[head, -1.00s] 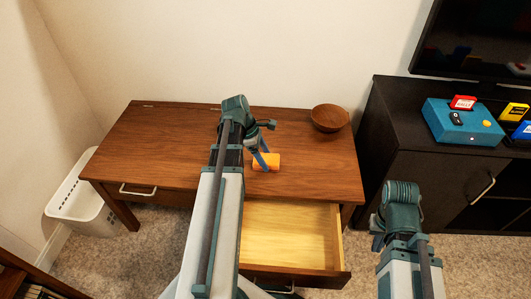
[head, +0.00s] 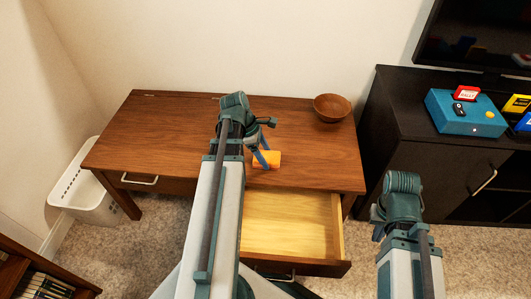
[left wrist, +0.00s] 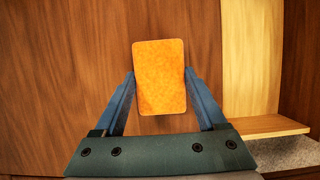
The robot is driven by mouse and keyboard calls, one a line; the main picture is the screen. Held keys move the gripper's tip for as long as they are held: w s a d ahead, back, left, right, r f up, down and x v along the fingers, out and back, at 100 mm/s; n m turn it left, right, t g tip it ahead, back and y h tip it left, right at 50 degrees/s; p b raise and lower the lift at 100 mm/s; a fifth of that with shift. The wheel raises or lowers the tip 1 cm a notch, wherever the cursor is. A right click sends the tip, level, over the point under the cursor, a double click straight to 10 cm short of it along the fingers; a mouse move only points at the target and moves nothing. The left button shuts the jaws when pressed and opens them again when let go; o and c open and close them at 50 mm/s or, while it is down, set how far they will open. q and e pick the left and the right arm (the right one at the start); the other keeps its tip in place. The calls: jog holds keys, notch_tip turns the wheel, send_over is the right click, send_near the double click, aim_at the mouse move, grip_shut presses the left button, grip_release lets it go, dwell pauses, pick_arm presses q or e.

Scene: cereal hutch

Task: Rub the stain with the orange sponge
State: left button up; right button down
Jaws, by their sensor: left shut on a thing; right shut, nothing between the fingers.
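The orange sponge (head: 268,160) is at the front part of the wooden desk top (head: 310,155), just behind the open drawer. My left gripper (head: 264,158) is shut on it. In the left wrist view the orange sponge (left wrist: 160,77) sits between the two blue fingers of my left gripper (left wrist: 160,100), with wood surface beyond it. I cannot tell whether the sponge touches the desk. No stain can be made out; my left arm covers part of the desk top. My right gripper (head: 377,228) is low at the right, beside the desk, with nothing in it.
An empty drawer (head: 290,222) is pulled out at the desk's front. A wooden bowl (head: 332,107) stands at the back right of the desk. A dark cabinet (head: 430,160) with a blue box (head: 466,113) stands to the right. A white basket (head: 90,195) is on the floor at left.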

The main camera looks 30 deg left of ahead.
pick_arm(q)
jog(key=shift+w+a+f, duration=0.1)
jog(key=shift+w+a, duration=0.3)
jog(key=shift+w, duration=0.4)
jog(key=shift+w+a, duration=0.4)
jog(key=shift+w, duration=0.35)
jog(key=shift+w, duration=0.1)
jog(key=shift+w+a, duration=0.4)
jog(key=shift+w, duration=0.3)
jog(key=shift+w+a, duration=0.4)
jog(key=shift+w, duration=0.3)
jog(key=shift+w, duration=0.1)
jog(key=shift+w+a, duration=0.4)
jog(key=shift+w, duration=0.3)
jog(key=shift+w+a, duration=0.35)
jog(key=shift+w, duration=0.35)
jog(key=shift+r, duration=0.25)
notch_tip(320, 180, up, 6)
jog(key=p, duration=0.6)
jog(key=shift+s, duration=0.1)
